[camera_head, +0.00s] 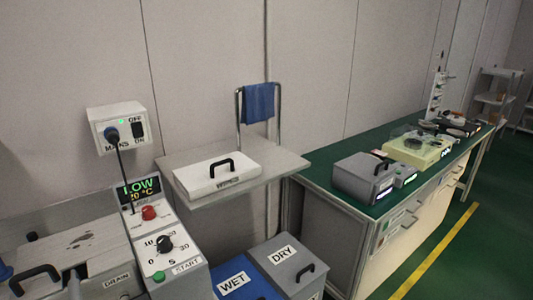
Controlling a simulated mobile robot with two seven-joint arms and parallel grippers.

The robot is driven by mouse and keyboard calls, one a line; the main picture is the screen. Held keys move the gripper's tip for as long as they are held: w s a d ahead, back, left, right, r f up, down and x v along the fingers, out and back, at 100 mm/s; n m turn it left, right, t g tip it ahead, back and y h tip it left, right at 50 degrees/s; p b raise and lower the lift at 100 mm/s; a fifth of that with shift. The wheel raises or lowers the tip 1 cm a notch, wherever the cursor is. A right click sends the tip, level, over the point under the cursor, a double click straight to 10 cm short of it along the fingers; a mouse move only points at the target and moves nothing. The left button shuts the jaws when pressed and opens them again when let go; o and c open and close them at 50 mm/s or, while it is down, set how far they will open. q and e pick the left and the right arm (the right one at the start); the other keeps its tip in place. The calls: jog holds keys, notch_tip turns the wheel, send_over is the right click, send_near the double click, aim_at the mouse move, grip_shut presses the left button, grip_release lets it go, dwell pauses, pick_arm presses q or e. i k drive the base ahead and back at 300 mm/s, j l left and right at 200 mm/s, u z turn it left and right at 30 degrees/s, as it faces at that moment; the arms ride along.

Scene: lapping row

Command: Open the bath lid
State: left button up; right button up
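The bath (95,262) is a grey unit at the lower left, cut off by the picture's edges, with a DRAIN label on its front. Its flat grey top has dark marks. A black bar handle (36,274) shows at its near left; I cannot tell how its lid sits. A small dark and grey shape beside the handle is unclear. The control panel (152,240) to its right shows LOW, 20 °C, a red knob, a black dial and a green START button. Neither of my grippers can be made out.
A white slab with a black handle (216,180) lies on a wall shelf (282,160). WET (232,283) and DRY (285,254) bins stand below. A mains box (119,127) hangs above the panel. A green bench (328,180) with equipment runs right; green floor lies beyond.

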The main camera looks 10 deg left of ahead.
aim_at(102, 244)
jog(key=k+j+u, duration=0.15)
jog(key=u, duration=1.05)
